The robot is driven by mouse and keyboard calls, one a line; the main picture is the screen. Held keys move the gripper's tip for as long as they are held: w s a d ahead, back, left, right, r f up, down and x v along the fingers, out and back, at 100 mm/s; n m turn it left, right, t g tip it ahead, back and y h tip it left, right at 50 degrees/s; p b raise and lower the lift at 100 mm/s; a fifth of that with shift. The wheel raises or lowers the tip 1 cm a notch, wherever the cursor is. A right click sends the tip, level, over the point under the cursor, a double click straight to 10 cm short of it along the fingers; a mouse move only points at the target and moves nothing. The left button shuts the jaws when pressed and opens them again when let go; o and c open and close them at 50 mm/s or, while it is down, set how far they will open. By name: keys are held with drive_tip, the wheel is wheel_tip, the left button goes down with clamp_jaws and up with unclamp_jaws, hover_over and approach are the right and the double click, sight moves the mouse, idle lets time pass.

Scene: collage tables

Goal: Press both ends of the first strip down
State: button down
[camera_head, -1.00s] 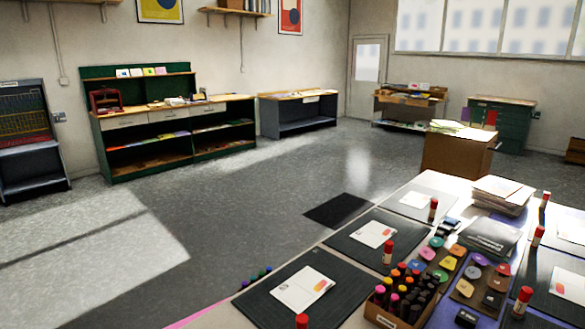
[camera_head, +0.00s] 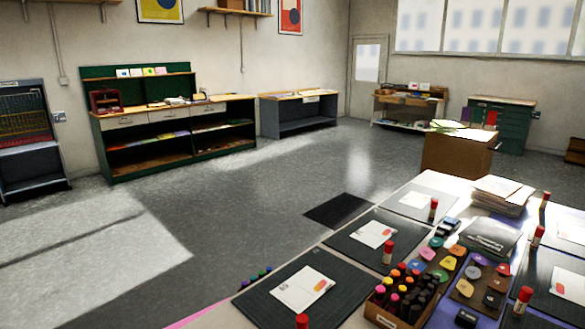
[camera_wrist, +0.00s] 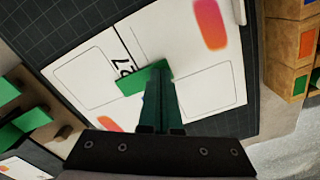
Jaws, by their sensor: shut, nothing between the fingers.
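In the wrist view a short green strip (camera_wrist: 128,85) lies across a white printed card (camera_wrist: 75,85), over the line between its two halves. My gripper (camera_wrist: 160,72) is shut and empty, its fingertips over the strip's right part. I cannot tell whether the tips touch the strip. The strip's left end shows clear of the fingers; its right end is partly covered. The card rests on a dark gridded mat (camera_wrist: 40,42). My gripper does not show in the head view.
Several green pieces (camera_wrist: 30,120) lie at the left in the wrist view. A wooden unit with coloured squares (camera_wrist: 292,42) stands at the upper right. In the head view, mats with cards, glue sticks and a marker box (camera_head: 385,308) crowd the table.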

drive_tip(key=shift+r, duration=3.5)
drive_tip(key=s+d+r+m, duration=0.1)
drive_tip(key=d+r+m, duration=0.1)
drive_tip(key=d+r, duration=0.55)
drive_tip(key=d+r+m, duration=0.2)
drive_tip(key=d+r, duration=0.3)
drive_tip(key=d, duration=0.6)
drive_tip(key=s+d+r+m+y, duration=0.1)
drive_tip(key=s+d+m, duration=0.3)
drive_tip(key=s+d, duration=1)
drive_tip(key=s, duration=0.4)
drive_tip(key=shift+d+m+y, duration=0.2)
drive_tip(key=shift+m+y, duration=0.1)
drive_tip(key=shift+y, duration=0.1)
